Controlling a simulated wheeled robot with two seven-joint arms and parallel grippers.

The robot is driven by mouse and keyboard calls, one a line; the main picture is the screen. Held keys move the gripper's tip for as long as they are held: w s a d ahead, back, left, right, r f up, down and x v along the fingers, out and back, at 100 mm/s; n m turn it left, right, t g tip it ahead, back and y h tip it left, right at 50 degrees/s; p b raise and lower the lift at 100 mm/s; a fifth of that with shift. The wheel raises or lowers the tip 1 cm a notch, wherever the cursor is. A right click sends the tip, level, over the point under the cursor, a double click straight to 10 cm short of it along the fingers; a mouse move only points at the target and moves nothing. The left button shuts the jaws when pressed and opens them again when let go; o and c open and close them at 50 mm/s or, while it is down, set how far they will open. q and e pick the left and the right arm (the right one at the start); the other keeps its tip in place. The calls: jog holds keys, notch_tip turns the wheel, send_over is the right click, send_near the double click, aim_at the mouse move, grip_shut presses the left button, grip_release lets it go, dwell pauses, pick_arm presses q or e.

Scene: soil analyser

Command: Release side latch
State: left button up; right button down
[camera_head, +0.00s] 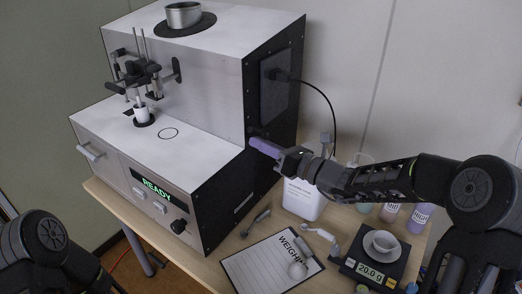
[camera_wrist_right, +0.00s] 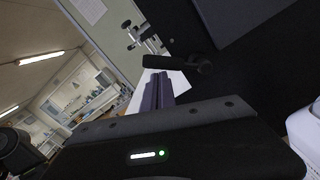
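The soil analyser (camera_head: 215,100) is a large white and black machine on the table, with a lit READY display. Its black side panel faces my right arm. The side latch (camera_wrist_right: 180,64), a short black lever with a round pivot, stands out from this dark panel in the right wrist view. My right gripper (camera_head: 264,147) has purple fingers and is beside the panel. In the right wrist view its fingers (camera_wrist_right: 158,90) lie close together, shut, with tips just below the lever's free end. Contact cannot be told. My left gripper is out of view.
A white container (camera_head: 302,199) stands below my right forearm. A scale (camera_head: 373,262) with a cup, a clipboard (camera_head: 268,268) and several bottles sit on the table. A black cable (camera_head: 326,98) hangs from the analyser's side. The table front, left of the clipboard, has bare room.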

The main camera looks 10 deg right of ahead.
jog(key=shift+w+d+r, duration=0.2)
jog(key=shift+w+r, duration=0.05)
jog(key=shift+r, duration=0.3)
jog(key=shift+w+d+r, duration=0.15)
jog(key=shift+w+r, duration=0.05)
jog(key=shift+r, duration=0.35)
pick_arm(q)
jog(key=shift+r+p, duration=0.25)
jog(key=shift+p, duration=0.05)
pick_arm(e)
jog(key=shift+w+d+r, duration=0.7)
jog(key=shift+r, duration=0.05)
jog(key=shift+d+r, duration=0.15)
jog(key=shift+r, duration=0.1)
jog(key=shift+f, duration=0.1)
